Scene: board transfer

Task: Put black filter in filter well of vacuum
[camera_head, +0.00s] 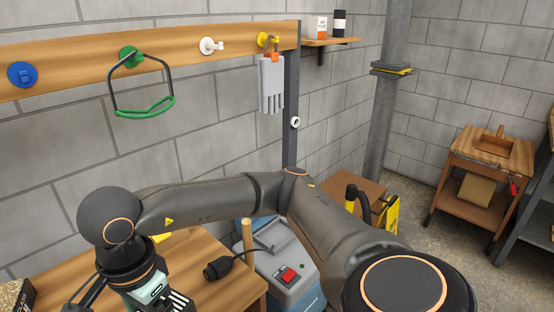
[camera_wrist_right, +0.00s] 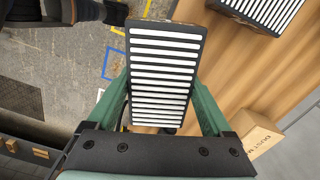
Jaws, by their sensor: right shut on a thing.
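My right gripper (camera_wrist_right: 162,88) is shut on a filter (camera_wrist_right: 161,62) with a black frame and white pleats, one green finger on each side. In the head view this gripper (camera_head: 150,287) is at the bottom left, above the wooden table, and only part of the filter (camera_head: 181,302) shows. The vacuum (camera_head: 301,281), grey on top with a red switch and a blue body, stands to the right of the gripper. A rectangular shape on its top is partly hidden by my arm; I cannot tell if it is the filter well. My left gripper is not in view.
A second black-framed, white-pleated filter (camera_wrist_right: 268,12) lies on the table (camera_wrist_right: 225,75), near a cardboard box (camera_wrist_right: 257,133). In the head view a black plug (camera_head: 217,269) lies between gripper and vacuum. A wooden post (camera_head: 247,236) stands beside the vacuum. A pegboard rail (camera_head: 170,55) runs above.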

